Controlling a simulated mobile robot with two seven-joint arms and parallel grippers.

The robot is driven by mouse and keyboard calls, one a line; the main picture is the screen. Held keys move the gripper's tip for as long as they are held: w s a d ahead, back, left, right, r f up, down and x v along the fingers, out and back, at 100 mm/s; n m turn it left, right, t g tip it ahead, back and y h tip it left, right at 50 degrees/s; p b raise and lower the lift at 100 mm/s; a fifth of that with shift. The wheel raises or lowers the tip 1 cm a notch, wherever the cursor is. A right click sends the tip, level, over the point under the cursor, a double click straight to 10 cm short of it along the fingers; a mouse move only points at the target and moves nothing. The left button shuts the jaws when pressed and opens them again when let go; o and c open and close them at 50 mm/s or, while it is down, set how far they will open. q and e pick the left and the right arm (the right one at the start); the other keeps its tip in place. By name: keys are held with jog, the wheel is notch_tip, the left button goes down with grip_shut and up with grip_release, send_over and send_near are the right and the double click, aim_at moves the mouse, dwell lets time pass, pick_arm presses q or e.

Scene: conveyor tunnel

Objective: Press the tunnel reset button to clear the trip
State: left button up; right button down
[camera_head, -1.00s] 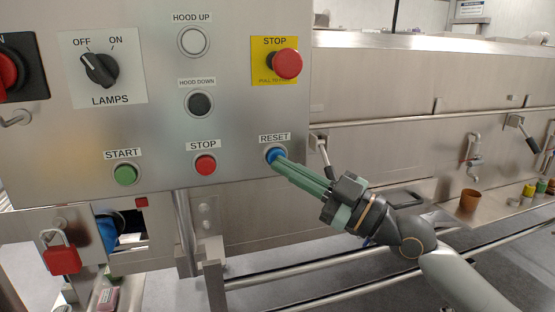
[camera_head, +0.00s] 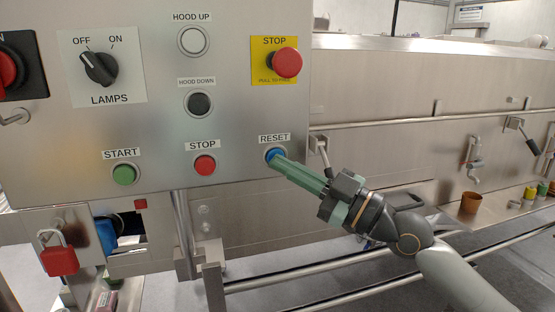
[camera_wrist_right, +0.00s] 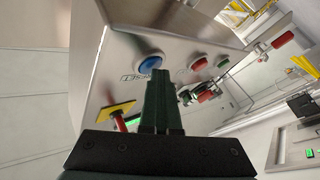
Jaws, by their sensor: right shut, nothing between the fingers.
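The blue reset button (camera_head: 274,155) sits at the lower right of the steel control panel (camera_head: 235,130), under a RESET label. My right gripper (camera_head: 283,163) is shut and empty, and its fingertips are at the button, overlapping its lower right part. I cannot tell whether they touch it or whether it is pressed in. In the right wrist view the blue button (camera_wrist_right: 151,63) shows beyond and left of the closed fingertips (camera_wrist_right: 165,72). My left gripper is not in view.
Near the reset button are a red stop button (camera_head: 205,165), a green start button (camera_head: 125,174) and a red mushroom stop (camera_head: 287,63) on a yellow plate. A red padlock (camera_head: 60,261) hangs at lower left. Rails (camera_head: 300,290) run below the panel.

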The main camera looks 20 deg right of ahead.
jog(key=shift+s, duration=0.1)
jog(key=shift+s+p, duration=0.45)
jog(key=shift+s, duration=0.4)
jog(key=s+p, duration=0.2)
jog(key=s, duration=0.3)
jog(key=shift+d, duration=0.1)
dwell(0.4)
